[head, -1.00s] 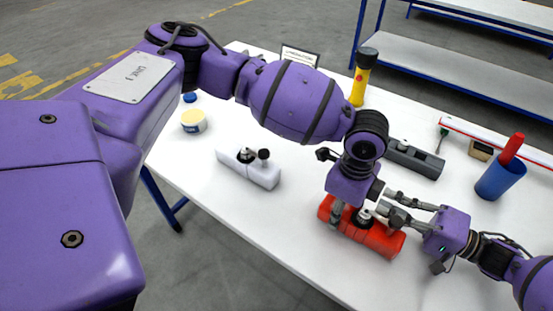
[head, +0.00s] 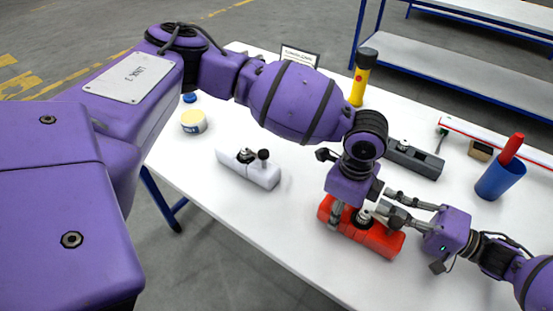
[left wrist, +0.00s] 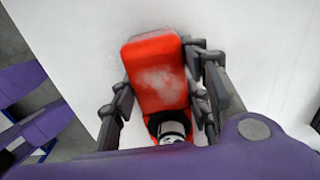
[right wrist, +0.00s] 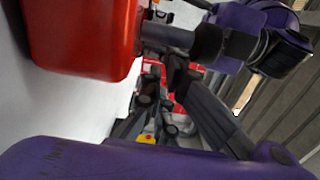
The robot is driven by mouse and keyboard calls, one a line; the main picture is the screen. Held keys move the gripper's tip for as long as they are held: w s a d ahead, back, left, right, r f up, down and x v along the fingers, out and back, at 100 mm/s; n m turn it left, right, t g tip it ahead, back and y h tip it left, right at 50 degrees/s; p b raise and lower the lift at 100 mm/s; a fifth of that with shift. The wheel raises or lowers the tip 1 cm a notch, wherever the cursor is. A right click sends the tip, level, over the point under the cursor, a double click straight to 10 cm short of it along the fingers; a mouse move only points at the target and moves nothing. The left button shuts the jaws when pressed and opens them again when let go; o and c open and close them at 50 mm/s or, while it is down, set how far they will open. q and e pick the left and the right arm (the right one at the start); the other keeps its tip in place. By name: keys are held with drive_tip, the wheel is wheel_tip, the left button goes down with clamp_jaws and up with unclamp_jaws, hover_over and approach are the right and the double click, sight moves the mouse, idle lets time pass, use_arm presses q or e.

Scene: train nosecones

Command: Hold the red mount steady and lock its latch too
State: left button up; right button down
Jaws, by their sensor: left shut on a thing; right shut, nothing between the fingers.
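The red mount (head: 378,239) lies on the white table near its front edge, below my left arm. My left gripper (left wrist: 158,105) is shut on the red mount, with one finger along each side, as the left wrist view shows (left wrist: 157,78). The mount's round silver-and-black latch part (left wrist: 172,130) shows between the fingers; whether it is locked I cannot tell. My right gripper (head: 381,205) is shut and empty, its fingertips close beside the latch, coming from the right. Contact is unclear. The red mount (right wrist: 85,35) fills the right wrist view's upper left.
A pale mount (head: 245,171) lies to the left and a dark grey mount (head: 413,160) behind. A yellow flashlight (head: 360,85), a round tin (head: 193,122) and a blue cup (head: 497,180) stand farther off. The table between the pale and red mounts is clear.

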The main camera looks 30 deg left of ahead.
wheel_tip(320, 180, up, 21)
drive_tip(key=w+a+n+g+h, duration=0.25)
drive_tip(key=n+g, duration=0.25)
drive_tip(key=n, duration=1.7)
wheel_tip(320, 180, down, 6)
drive_tip(key=s+a+n+g+h, duration=0.15)
drive_tip(key=n+h, duration=0.45)
drive_tip(key=n, duration=1.7)
drive_tip(key=w+d+f+n+t+h, duration=0.2)
drive_tip(key=w+d+n+h, duration=0.15)
drive_tip(key=n, duration=0.85)
drive_tip(key=w+d+f+n+t+h, duration=0.15)
drive_tip(key=n+h, duration=0.35)
drive_tip(key=n, duration=0.7)
drive_tip(key=shift+n, duration=0.4)
drive_tip(key=x, duration=0.3)
drive_tip(key=s+x, duration=0.1)
drive_tip(key=x, duration=0.6)
drive_tip(key=shift+s+d, duration=0.2)
drive_tip(key=shift+s, duration=0.8)
drive_tip(key=shift+a, duration=0.1)
